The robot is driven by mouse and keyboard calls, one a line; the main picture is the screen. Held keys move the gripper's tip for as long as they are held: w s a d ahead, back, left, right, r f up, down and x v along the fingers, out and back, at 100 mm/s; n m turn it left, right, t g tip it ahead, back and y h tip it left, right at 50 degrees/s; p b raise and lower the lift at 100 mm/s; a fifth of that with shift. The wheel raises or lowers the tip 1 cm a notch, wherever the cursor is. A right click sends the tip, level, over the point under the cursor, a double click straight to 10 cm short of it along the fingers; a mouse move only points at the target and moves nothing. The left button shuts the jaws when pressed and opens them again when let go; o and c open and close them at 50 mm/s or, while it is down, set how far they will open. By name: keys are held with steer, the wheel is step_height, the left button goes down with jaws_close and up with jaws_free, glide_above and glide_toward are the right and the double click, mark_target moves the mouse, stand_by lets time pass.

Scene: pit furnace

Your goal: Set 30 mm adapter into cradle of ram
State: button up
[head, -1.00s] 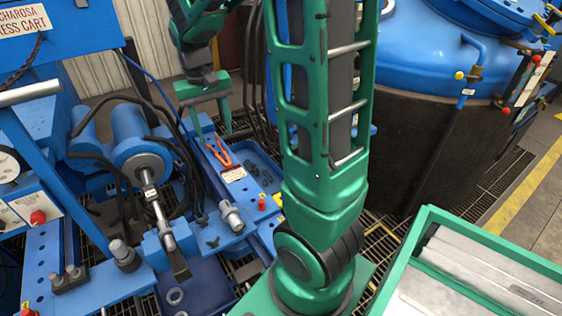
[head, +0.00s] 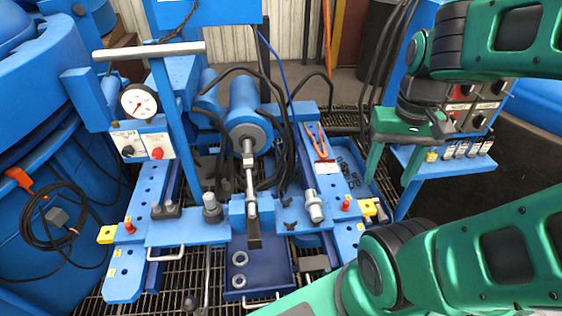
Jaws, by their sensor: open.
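The ram is a blue cylinder (head: 247,118) with a steel rod (head: 250,172) that points toward me and ends at a blue block on the press's cross beam. A small label sits on the rod; I cannot make out a cradle clearly. A stepped silver cylinder (head: 313,206) lies on the right blue rail, and another silver-topped piece (head: 211,207) stands on the beam's left side. I cannot tell which part is the 30 mm adapter.
Orange-handled pliers (head: 318,142) lie on the rail. Two rings (head: 239,258) lie in a low dark-blue tray. Black hoses loop around the ram. A control panel stands at the right.

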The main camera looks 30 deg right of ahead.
steer(key=w+f+n+t+h, duration=0.1)
steer(key=w+f+n+h, duration=0.2)
steer(key=w+f+n, duration=0.45)
steer(key=w+d+f+n+t+h, duration=0.15)
steer(key=w+f+n, duration=0.25)
steer(key=w, duration=0.6)
steer(key=w+f+n+h, duration=0.3)
steer(key=w+f+n, duration=0.25)
steer(key=w, duration=0.25)
steer(key=n+t+y, duration=0.3)
steer(key=n+t, duration=0.7)
steer(key=n, duration=1.1)
glide_toward(248, 163)
steer(key=shift+s+d+f, duration=0.25)
steer(key=shift+s+f, duration=0.15)
steer(key=shift+s, duration=0.1)
steer(key=shift+n+t, duration=0.25)
steer(key=shift+n, duration=0.05)
steer(key=x, duration=0.5)
steer(key=shift+w+a+f, duration=0.1)
steer(key=shift+w+a, duration=0.05)
steer(key=shift+w, duration=0.05)
steer(key=shift+r+x, duration=0.2)
steer(key=shift+x, duration=2.55)
steer(key=shift+w+a, duration=0.15)
jaws_close()
steer(key=shift+r, duration=0.1)
